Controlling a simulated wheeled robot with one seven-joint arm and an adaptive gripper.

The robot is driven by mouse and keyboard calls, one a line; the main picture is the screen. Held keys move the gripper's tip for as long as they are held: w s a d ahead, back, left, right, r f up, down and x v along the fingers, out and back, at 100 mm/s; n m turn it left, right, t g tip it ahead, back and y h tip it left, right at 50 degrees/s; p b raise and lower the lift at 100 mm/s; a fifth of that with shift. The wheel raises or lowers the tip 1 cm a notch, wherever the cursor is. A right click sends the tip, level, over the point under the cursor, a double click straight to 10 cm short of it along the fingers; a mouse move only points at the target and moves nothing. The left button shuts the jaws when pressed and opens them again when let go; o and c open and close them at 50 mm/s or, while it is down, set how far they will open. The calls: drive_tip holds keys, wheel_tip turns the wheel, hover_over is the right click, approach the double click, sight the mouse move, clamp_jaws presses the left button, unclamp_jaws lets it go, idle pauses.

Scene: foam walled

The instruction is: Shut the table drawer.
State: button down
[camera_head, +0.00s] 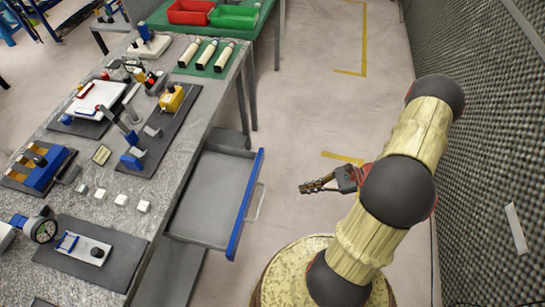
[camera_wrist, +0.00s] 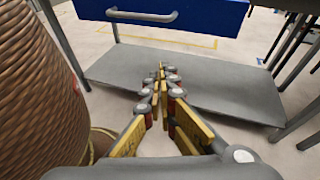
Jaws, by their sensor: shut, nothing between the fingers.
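The table drawer (camera_head: 213,198) is pulled out from the grey table's right side. Its blue front (camera_head: 246,205) carries a pale handle (camera_head: 257,203), and its grey inside looks empty. My gripper (camera_head: 303,188) is to the right of the drawer front, apart from it, with its fingers pointing toward it. In the wrist view the fingers (camera_wrist: 160,72) are shut with nothing between them. There the blue drawer front (camera_wrist: 205,14) and its handle (camera_wrist: 142,16) are at the top, beyond the fingertips.
The table (camera_head: 60,200) holds tools, a gauge and several small white blocks. A grey lower shelf (camera_wrist: 180,82) lies beneath the drawer. A green table (camera_head: 262,18) with red and green bins stands behind. A dark foam wall (camera_head: 480,130) is at the right. Floor between drawer and gripper is clear.

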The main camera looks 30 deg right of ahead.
drive_tip(key=w+d+r+m+t, duration=0.35)
drive_tip(key=w+d+t, duration=0.25)
drive_tip(key=w, duration=0.2)
drive_tip(key=b+x, duration=0.3)
drive_tip(key=x, duration=1)
drive_tip(key=shift+w+a+f+m+b, duration=0.2)
drive_tip(key=shift+w+f+m+b, duration=0.1)
drive_tip(key=shift+f+m+b, duration=0.1)
drive_tip(key=p+x, duration=0.1)
drive_tip(key=x, duration=2.3)
drive_tip(key=shift+w+d, duration=0.2)
drive_tip(key=shift+w, duration=0.05)
drive_tip(key=shift+r, duration=0.15)
